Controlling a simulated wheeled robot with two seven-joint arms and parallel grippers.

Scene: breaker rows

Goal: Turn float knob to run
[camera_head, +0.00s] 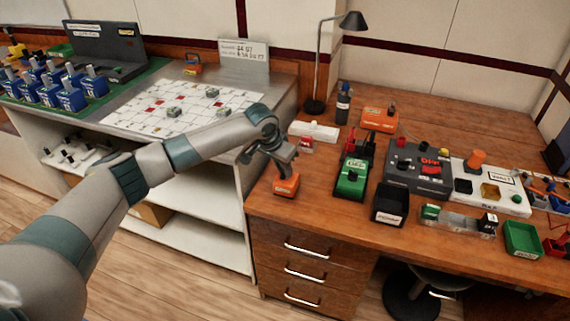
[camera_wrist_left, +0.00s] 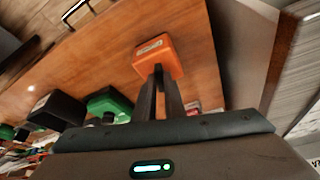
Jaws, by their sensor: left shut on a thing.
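A small orange box (camera_head: 285,187) with a pale label stands at the left front corner of the wooden desk. It also shows in the left wrist view (camera_wrist_left: 157,48). My left gripper (camera_head: 283,173) points down onto its top and is shut on the knob there. The fingers (camera_wrist_left: 159,72) hide the knob, so its pointing direction cannot be seen. The label is too small to read. A second orange box (camera_head: 380,118) with a dark knob sits farther back. My right gripper is not in view.
On the desk, a green device (camera_head: 352,177), a black bin (camera_head: 390,204) and a dark grey panel (camera_head: 419,169) stand right of my gripper. A lamp (camera_head: 315,103) rises behind. A metal bench (camera_head: 233,92) with a grid sheet is at the left.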

